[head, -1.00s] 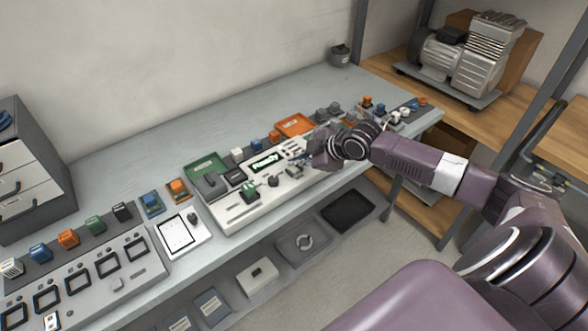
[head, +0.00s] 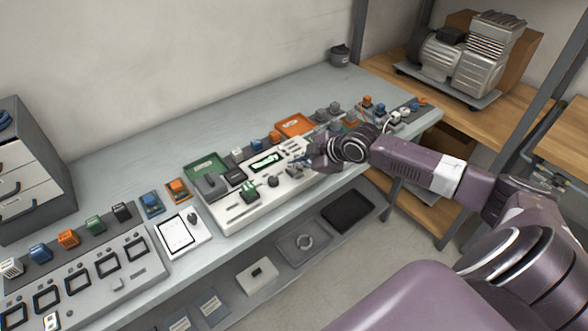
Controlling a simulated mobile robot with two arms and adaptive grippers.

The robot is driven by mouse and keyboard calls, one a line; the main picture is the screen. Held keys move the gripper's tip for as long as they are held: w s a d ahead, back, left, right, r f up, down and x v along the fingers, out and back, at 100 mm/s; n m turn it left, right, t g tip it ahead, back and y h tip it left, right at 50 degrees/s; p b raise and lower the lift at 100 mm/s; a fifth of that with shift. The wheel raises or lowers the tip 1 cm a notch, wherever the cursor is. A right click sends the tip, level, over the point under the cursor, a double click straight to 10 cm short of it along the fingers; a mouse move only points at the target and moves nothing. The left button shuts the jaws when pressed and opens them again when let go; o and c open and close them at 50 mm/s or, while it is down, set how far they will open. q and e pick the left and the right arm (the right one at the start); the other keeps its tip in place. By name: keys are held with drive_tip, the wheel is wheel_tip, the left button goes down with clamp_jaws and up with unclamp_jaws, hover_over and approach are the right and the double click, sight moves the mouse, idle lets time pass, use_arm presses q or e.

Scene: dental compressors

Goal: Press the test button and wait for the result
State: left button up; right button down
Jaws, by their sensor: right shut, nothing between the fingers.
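The white test device (head: 240,212) lies along the front of the grey bench. Its small display (head: 265,160) is lit with a line of text too small to read. A black knob, levers and a slot show on its top. My right gripper (head: 304,161) is shut and empty, low over the right end of the device. I cannot tell whether its fingertips touch the device. I cannot make out the test button; the gripper covers part of that end. My left gripper is not in view.
A green tray (head: 207,166) and an orange tray (head: 295,124) sit behind the device. A tablet (head: 179,235) and a panel of square frames (head: 100,272) lie to the left. A compressor (head: 470,60) stands on the right shelf. The back of the bench is mostly clear.

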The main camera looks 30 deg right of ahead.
sight(296, 171)
drive_tip(key=shift+f, duration=0.55)
idle(0.4)
drive_tip(key=shift+r, duration=0.1)
drive_tip(key=shift+r+p, duration=0.75)
drive_tip(key=shift+r, duration=0.1)
wheel_tip(296, 171, up, 5)
drive_tip(key=p, duration=0.4)
drive_tip(key=shift+p, duration=0.4)
idle(0.4)
